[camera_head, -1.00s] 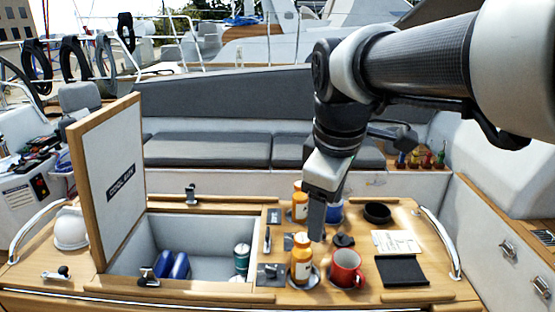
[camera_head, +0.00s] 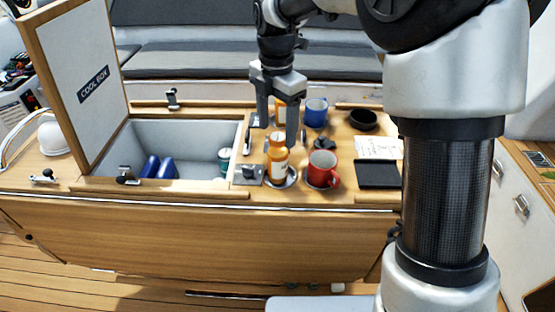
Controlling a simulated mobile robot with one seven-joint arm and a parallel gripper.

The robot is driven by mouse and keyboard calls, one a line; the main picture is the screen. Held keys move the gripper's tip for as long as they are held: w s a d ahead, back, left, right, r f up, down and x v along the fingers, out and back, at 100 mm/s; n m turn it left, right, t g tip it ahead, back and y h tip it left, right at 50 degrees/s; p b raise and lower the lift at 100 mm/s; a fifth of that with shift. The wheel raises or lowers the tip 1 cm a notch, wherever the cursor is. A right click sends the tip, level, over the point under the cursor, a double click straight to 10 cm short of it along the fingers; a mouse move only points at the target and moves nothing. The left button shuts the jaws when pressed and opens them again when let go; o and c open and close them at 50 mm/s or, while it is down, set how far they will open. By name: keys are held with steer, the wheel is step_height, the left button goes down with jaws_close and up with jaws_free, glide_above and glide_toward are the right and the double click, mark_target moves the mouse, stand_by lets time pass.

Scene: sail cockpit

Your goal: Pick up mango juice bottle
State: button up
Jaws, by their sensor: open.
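Two orange bottles with white labels stand on the wooden table. The near bottle (camera_head: 277,160) is upright beside the red mug, on or by a round metal dish (camera_head: 290,178). The far bottle (camera_head: 280,113) is mostly hidden behind my gripper. I cannot read either label, so I cannot tell which is mango juice. My gripper (camera_head: 278,138) points down, with its two fingers spread and nothing between them. In the picture its fingers straddle the far bottle and end near the top of the near bottle. I cannot tell the exact depth.
A red mug (camera_head: 322,168) stands close right of the near bottle. A blue mug (camera_head: 316,112), a black bowl (camera_head: 363,120) and a black pad (camera_head: 378,174) are farther right. The open cool box (camera_head: 205,137) lies left, its lid (camera_head: 80,85) raised.

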mark_target(278, 152)
step_height(278, 152, down, 8)
steer(key=shift+s+d+f, duration=0.1)
steer(key=shift+s, duration=0.05)
steer(key=c, duration=1.3)
